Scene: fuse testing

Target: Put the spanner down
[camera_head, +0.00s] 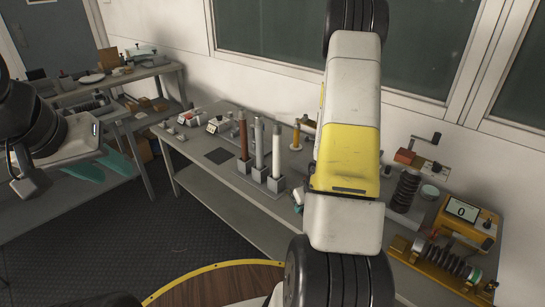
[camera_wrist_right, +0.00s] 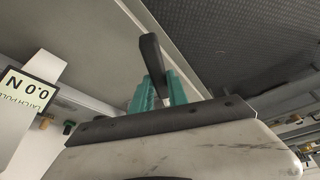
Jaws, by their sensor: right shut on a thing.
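In the right wrist view, my right gripper (camera_wrist_right: 160,92) has its teal fingers closed on a dark, narrow tool, the spanner (camera_wrist_right: 150,55). One end of the spanner sticks out past the fingertips, and the rest is hidden between the fingers and behind the gripper body. The spanner appears clear of the grey surface behind it.
The long grey workbench (camera_head: 225,180) carries upright rods in square blocks (camera_head: 259,150), a dark pad (camera_head: 218,156), a yellow display unit (camera_head: 462,222) and a coil fixture (camera_head: 440,262). A "LATCH PULL" readout (camera_wrist_right: 28,100) shows 0.0 N. Another bench (camera_head: 125,75) stands back left.

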